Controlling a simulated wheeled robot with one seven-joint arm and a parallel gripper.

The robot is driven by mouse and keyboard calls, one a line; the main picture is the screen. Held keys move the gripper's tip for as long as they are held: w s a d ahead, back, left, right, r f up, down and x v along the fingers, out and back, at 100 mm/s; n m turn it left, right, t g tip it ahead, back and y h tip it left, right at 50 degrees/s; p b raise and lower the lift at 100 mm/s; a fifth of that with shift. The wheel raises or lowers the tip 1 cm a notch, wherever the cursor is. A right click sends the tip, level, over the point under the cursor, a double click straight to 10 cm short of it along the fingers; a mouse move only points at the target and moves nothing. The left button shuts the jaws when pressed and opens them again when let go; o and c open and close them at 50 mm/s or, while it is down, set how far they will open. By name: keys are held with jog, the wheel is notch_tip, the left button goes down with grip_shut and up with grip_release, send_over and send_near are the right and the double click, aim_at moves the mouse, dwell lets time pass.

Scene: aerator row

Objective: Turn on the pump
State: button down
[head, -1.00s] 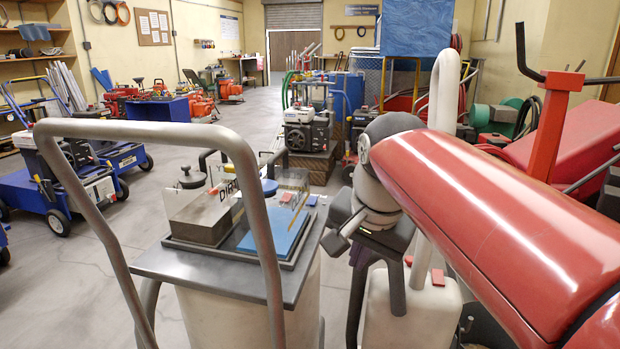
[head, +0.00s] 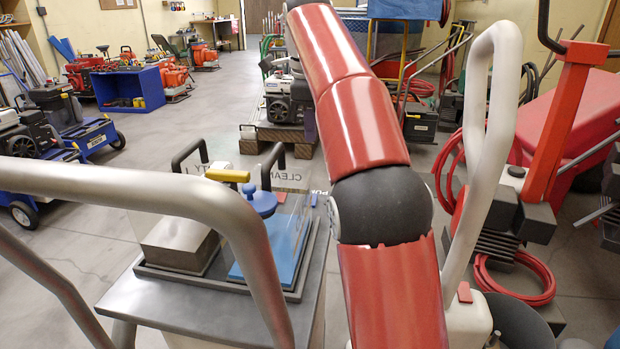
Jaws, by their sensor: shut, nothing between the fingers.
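No single thing is plainly marked as the pump, and I cannot tell which it is. A white tank-like body with a tall white handle (head: 490,150) stands at the right and carries a small red switch-like block (head: 464,292); its setting cannot be read. A black and white engine unit (head: 287,102) stands farther back, partly behind my red arm. My arm rises through the middle and leaves the top edge, so my gripper is out of view.
A grey-topped cart (head: 190,305) with a tubular handle (head: 225,205) stands close at left. It bears clear boxes, a yellow bar (head: 228,175) and a blue knob (head: 260,200). A red hose (head: 520,280) lies at right. Floor is free beyond the cart.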

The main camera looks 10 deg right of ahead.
jog(key=f+b, duration=0.2)
jog(key=f, duration=0.2)
jog(key=w+f+b, duration=0.1)
jog(key=f+b, duration=0.1)
jog(key=f, duration=0.2)
jog(key=f+b, duration=0.2)
jog(key=f, duration=0.3)
jog(key=shift+w+d, duration=0.15)
jog(key=shift+d, duration=0.2)
jog(key=shift+f, duration=0.45)
